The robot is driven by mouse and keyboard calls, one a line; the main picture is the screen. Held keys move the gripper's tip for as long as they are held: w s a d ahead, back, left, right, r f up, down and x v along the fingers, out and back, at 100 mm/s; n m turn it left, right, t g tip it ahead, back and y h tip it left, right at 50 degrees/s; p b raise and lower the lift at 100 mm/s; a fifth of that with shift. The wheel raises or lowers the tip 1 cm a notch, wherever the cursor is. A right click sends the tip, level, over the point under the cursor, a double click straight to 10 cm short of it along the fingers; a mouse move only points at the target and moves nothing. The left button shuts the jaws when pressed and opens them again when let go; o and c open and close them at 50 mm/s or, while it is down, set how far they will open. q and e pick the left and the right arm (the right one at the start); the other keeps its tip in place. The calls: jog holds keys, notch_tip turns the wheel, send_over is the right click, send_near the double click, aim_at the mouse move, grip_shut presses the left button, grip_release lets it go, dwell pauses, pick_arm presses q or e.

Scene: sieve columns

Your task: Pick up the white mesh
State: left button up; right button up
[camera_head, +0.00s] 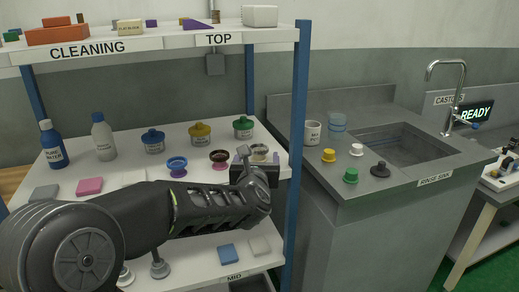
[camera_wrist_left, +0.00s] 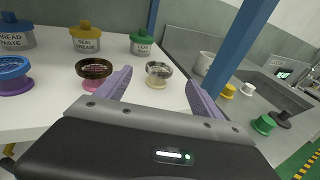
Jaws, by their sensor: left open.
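The piece that best fits the white mesh is a small spool-shaped sieve (camera_wrist_left: 158,74) with a silvery rim and a cream base. It stands upright on the middle shelf in the left wrist view, and its top also shows in the head view (camera_head: 259,150). My left gripper (camera_wrist_left: 159,84) is open and empty, its two purple fingers pointing toward the sieve, one to each side in the picture. I cannot tell whether they touch it. In the head view the left gripper (camera_head: 258,160) hides the sieve's lower part. My right gripper is not in view.
A dark brown sieve with a pink base (camera_wrist_left: 94,72) and a blue one (camera_head: 176,166) stand to the left. Lidded jars, such as the green-lidded one (camera_head: 243,127), stand behind. A blue shelf post (camera_head: 297,110) rises close on the right.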

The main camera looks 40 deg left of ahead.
aim_at(259, 149)
pick_arm(q)
jog(key=shift+x, duration=1.35)
jog(key=shift+p+x, duration=0.55)
jog(key=shift+x, duration=2.05)
jog(key=shift+f, duration=0.15)
jog(key=shift+d, duration=0.1)
jog(key=shift+c, duration=0.5)
jog(key=c, duration=1.3)
